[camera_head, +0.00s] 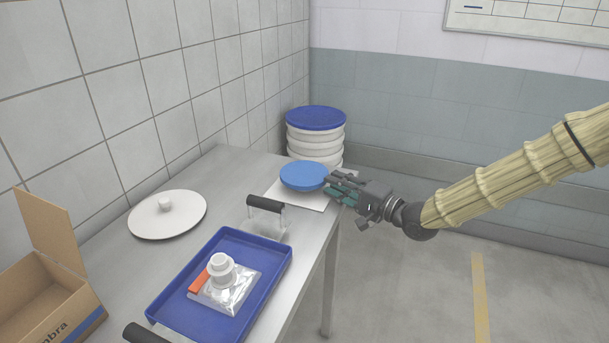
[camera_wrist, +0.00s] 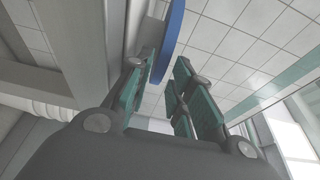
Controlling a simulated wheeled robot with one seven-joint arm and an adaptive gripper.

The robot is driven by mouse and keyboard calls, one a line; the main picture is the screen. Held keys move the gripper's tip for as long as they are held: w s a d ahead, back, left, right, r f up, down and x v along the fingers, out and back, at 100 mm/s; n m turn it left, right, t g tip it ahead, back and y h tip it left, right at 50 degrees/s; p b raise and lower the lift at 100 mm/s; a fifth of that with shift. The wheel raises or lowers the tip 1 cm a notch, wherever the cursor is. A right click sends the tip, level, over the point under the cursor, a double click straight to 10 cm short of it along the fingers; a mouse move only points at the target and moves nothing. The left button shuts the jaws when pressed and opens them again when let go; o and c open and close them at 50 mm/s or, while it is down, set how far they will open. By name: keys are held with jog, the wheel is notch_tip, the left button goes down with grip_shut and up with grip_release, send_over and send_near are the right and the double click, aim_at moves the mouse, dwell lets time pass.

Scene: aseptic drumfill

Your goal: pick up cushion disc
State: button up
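The cushion disc appears to be the light blue round disc (camera_head: 303,174) at the far end of the steel table, over a white sheet (camera_head: 312,200). Its blue edge (camera_wrist: 172,38) also shows in the wrist view, running between my finger pads. My gripper (camera_head: 335,186) is at the disc's right edge, coming in from the right. In the wrist view my gripper (camera_wrist: 165,75) has its green-padded fingers apart, with a gap on the right side of the disc's edge. I cannot tell whether the left finger touches the disc.
A stack of white tubs with a dark blue lid (camera_head: 316,118) stands just behind the disc. Nearer on the table (camera_head: 190,245) are a white round lid (camera_head: 150,216), a black-handled tool (camera_head: 265,203), a blue tray (camera_head: 170,312) and an open cardboard box (camera_head: 40,305).

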aim_at(304, 174)
jog(key=x, duration=0.3)
jog(key=shift+a, duration=0.1)
grip_shut()
jog(key=shift+r, duration=0.15)
